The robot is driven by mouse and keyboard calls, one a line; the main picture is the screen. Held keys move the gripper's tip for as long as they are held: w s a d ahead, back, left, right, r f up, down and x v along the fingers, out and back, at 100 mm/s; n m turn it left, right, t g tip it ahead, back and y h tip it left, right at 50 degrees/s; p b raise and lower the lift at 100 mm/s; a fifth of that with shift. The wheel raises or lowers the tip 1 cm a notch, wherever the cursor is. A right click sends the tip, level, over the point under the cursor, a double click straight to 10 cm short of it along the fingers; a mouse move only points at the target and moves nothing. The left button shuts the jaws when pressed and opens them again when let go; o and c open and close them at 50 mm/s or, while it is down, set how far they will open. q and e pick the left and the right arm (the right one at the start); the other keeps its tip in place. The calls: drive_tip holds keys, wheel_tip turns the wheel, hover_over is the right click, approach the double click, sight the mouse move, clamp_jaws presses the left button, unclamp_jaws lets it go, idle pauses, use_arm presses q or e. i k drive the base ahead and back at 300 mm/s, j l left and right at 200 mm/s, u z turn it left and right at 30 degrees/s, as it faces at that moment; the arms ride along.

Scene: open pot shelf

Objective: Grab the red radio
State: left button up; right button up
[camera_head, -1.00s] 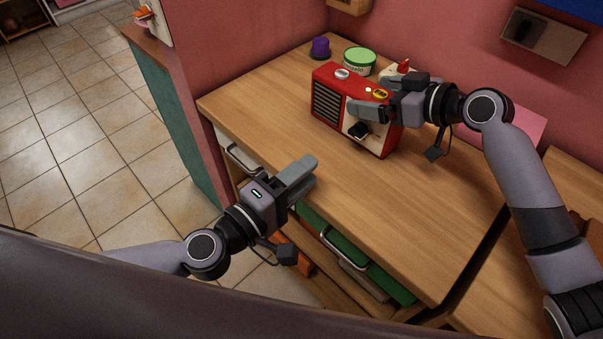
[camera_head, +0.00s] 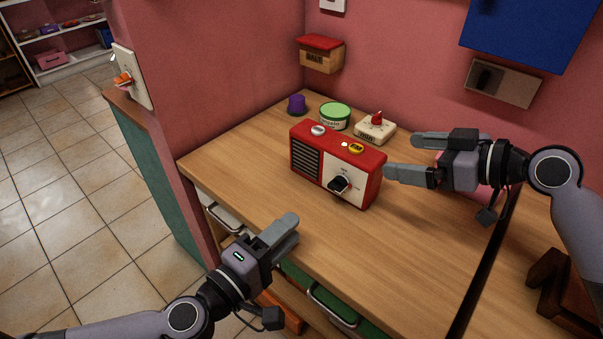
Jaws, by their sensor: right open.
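The red radio (camera_head: 308,146) stands upright on the wooden counter, with a dark grille, a cream front panel and a black knob. My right gripper (camera_head: 402,155) is open and empty, just right of the radio. Its fingers point left toward the radio's right end, and the nearer fingertip is close to that end; I cannot tell whether it touches. My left gripper (camera_head: 283,233) is empty near the counter's front edge, left of and nearer than the radio. Its fingers lie close together and look shut.
Behind the radio stand a purple object (camera_head: 297,104), a green-lidded tub (camera_head: 335,116) and a cream box with a red knob (camera_head: 375,130). A pink wall borders the counter's left and back. The wooden counter (camera_head: 300,230) is clear in front of the radio.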

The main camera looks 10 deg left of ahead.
sight(318, 160)
drive_tip(key=k+j, duration=0.8)
drive_tip(key=k, duration=0.05)
